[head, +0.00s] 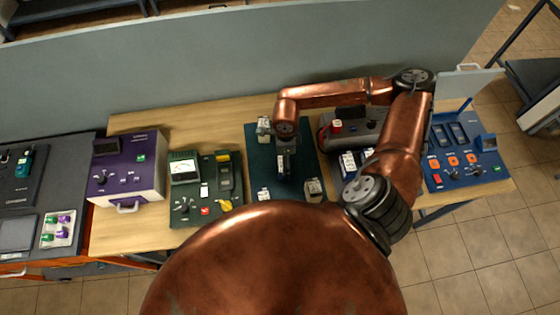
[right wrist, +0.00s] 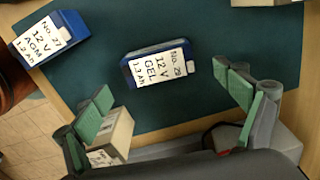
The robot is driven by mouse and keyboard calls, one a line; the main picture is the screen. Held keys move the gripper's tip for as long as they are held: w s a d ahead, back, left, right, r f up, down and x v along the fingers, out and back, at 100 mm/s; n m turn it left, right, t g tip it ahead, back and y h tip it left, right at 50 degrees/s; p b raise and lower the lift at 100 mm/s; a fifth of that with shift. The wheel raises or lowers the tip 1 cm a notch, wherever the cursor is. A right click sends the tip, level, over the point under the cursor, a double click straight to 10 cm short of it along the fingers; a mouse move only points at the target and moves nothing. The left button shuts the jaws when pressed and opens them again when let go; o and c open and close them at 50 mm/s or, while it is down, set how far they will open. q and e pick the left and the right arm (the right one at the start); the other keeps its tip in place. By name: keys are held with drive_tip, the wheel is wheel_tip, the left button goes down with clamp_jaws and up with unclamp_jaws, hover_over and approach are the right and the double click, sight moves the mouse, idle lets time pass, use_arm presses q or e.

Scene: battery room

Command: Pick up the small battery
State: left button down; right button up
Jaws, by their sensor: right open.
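A small blue battery (right wrist: 161,66) with a white label reading "No. 29 12 V GEL 1.3 Ah" lies on the dark green mat (right wrist: 195,105). My right gripper (right wrist: 165,92) is open with its green-padded fingers either side of and short of this battery, not touching it. Another blue battery (right wrist: 48,42), labelled "No. 27 12 V AGM 1.2 Ah", sits at the mat's edge. A pale battery (right wrist: 110,138) is partly hidden behind the left-hand finger. In the head view my right gripper (head: 284,160) hangs over the mat (head: 255,165). My left gripper is not in view.
A pale battery (head: 264,128) stands at the mat's far end. Left of the mat are a green tester panel (head: 180,200) and a purple unit (head: 125,172). Right are several labelled blue batteries (head: 349,164), a grey device (head: 362,131) and a blue panel (head: 460,165). A grey partition (head: 200,60) stands behind.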

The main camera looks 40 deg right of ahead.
drive_tip(key=shift+f, duration=0.45)
drive_tip(key=shift+w+a+f+p, duration=0.1)
drive_tip(key=shift+f+p, duration=0.2)
drive_tip(key=shift+f, duration=0.3)
drive_tip(key=shift+w+a+f+p, duration=0.1)
drive_tip(key=shift+f+p, duration=0.15)
drive_tip(key=shift+f, duration=0.3)
drive_tip(key=shift+s+f, duration=0.15)
drive_tip(key=shift+f, duration=1.35)
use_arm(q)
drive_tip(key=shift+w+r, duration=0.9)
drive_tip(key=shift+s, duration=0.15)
use_arm(e)
drive_tip(key=shift+c, duration=0.2)
drive_tip(key=c, duration=1.7)
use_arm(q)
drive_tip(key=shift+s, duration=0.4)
use_arm(e)
drive_tip(key=shift+c, duration=0.5)
drive_tip(key=shift+r, duration=0.15)
